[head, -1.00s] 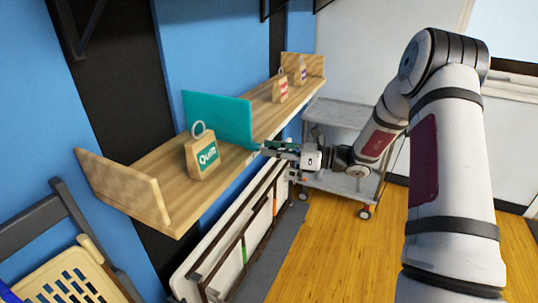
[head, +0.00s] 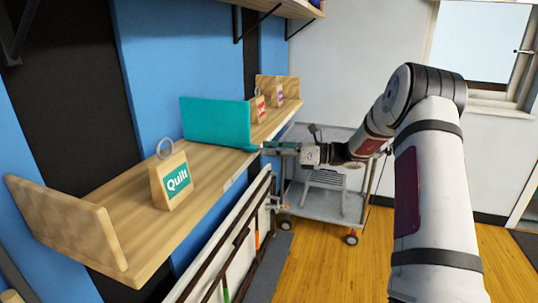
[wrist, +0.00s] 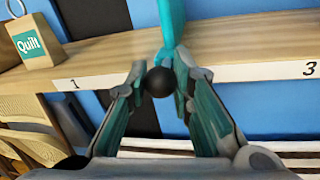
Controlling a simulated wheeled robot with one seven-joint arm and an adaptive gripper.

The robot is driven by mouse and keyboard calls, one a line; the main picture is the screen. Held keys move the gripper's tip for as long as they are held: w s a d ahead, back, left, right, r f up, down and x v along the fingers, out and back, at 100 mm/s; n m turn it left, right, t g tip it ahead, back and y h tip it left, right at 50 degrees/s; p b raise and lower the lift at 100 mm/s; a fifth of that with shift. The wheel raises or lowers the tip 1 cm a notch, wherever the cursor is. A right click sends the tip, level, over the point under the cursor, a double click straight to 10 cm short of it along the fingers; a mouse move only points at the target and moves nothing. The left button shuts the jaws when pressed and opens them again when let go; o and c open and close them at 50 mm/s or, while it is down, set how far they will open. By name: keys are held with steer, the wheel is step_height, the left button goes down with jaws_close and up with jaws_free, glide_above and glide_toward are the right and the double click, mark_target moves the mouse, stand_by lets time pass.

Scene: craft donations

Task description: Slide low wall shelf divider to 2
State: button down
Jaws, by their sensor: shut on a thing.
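The teal divider (head: 215,120) stands upright across the low wooden wall shelf (head: 120,205), between the Quilt tag block (head: 172,178) and a red-labelled block (head: 258,106). My gripper (head: 268,147) is at the divider's front end, at the shelf's front edge. In the wrist view, my gripper (wrist: 158,82) is shut around a black round knob (wrist: 158,81) just below the teal divider (wrist: 171,22). The shelf's front strip shows label 1 (wrist: 75,84) to the left and label 3 (wrist: 311,68) to the right. No label 2 is visible; my fingers cover the strip between them.
A purple-labelled block (head: 279,93) stands near the shelf's far end board (head: 290,86). A grey wheeled cart (head: 325,200) stands beyond my gripper. Folded white-topped tables (head: 215,262) lean below the shelf. Wooden floor is clear to the right.

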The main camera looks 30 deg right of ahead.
steer(key=c, duration=1.4)
jaws_free()
steer(key=v, duration=1.2)
